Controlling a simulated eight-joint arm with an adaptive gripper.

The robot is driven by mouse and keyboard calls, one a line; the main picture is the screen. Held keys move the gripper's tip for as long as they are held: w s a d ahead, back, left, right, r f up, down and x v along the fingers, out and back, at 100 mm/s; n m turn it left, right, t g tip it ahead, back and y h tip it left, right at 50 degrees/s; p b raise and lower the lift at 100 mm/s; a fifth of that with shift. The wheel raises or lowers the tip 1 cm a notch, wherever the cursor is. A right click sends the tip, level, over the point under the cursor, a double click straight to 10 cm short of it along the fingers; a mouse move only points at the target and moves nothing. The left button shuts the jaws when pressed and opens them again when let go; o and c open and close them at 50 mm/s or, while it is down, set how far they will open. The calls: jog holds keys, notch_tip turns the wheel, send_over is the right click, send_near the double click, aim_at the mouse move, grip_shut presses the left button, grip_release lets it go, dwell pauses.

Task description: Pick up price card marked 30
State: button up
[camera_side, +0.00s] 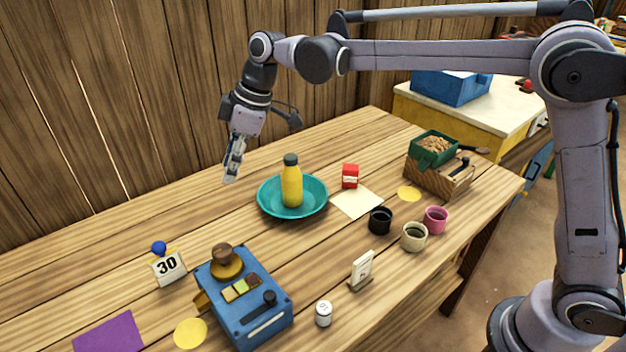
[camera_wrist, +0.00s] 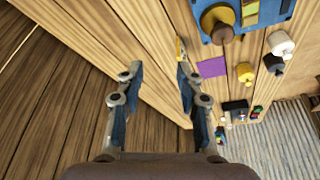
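The price card marked 30 (camera_side: 168,268) is white with black digits and stands at the left of the table in the side view, next to a blue ball (camera_side: 158,247). My gripper (camera_side: 231,176) points down in the side view, well above and to the right of the card, and does not touch it. In the wrist view my gripper (camera_wrist: 158,76) has its two fingers wide apart with nothing between them. A small yellow and dark shape (camera_wrist: 181,49) by the right fingertip there may be the card; I cannot tell.
A blue scale-like box (camera_side: 244,300) stands right of the card. A teal bowl (camera_side: 270,207) with a yellow bottle (camera_side: 291,186) is mid-table. A second card (camera_side: 362,268) stands nearer the front. A plank wall (camera_side: 130,90) runs behind. The table's back left is clear.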

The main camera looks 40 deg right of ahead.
jog(key=w+a+f+n+g, duration=0.1)
jog(key=w+a+f+n, duration=0.2)
jog(key=a+f, duration=0.35)
jog(key=n+g+y, duration=0.1)
jog(key=n, duration=0.2)
send_over(169, 251)
jog(key=d, duration=0.2)
notch_tip(169, 251, down, 4)
jog(key=x, duration=0.5)
jog(key=shift+s+d+x, duration=0.15)
jog(key=shift+x, duration=1.15)
jog(key=shift+s+d+x, duration=0.1)
jog(key=shift+x, duration=1.25)
jog(key=shift+f, duration=0.1)
jog(key=shift+c, duration=0.3)
grip_shut()
